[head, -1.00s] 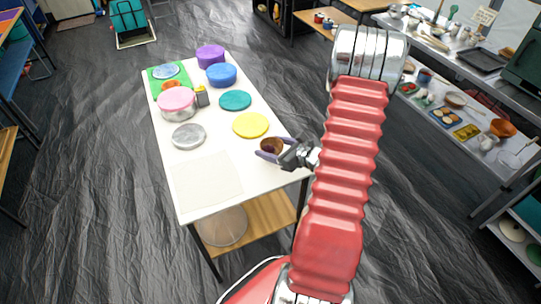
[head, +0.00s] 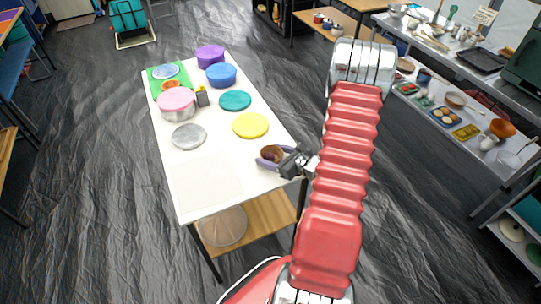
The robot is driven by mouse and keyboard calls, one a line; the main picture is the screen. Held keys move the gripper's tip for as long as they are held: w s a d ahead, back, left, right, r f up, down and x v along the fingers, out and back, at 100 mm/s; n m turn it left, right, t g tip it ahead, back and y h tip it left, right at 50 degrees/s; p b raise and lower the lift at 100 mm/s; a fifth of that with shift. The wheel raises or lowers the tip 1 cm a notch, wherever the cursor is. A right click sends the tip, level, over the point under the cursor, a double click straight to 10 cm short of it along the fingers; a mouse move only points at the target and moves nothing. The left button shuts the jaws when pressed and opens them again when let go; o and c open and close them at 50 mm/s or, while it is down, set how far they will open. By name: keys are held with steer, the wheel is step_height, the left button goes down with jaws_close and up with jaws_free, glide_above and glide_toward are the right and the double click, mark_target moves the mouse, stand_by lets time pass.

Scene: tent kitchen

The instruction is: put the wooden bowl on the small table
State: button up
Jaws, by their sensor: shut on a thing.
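The wooden bowl (head: 271,153) is small, brown and dark inside. It is at the right edge of the small white table (head: 205,182), between the purple fingers of my gripper (head: 268,158). My gripper is shut on the bowl, reaching in from the right. The bowl appears at or just above the tabletop; I cannot tell whether it touches. Part of its side is hidden by the fingers.
A yellow disc (head: 250,125), a teal disc (head: 235,100) and a grey disc (head: 188,136) lie on the table. A pink-lidded pot (head: 177,102) and a blue-lidded container (head: 221,75) stand farther back. The table's near part holds only a pale square sheet (head: 209,181).

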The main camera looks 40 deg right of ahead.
steer(key=o, duration=1.1)
steer(key=shift+f, duration=0.1)
steer(key=v, duration=1.2)
steer(key=shift+a, duration=0.1)
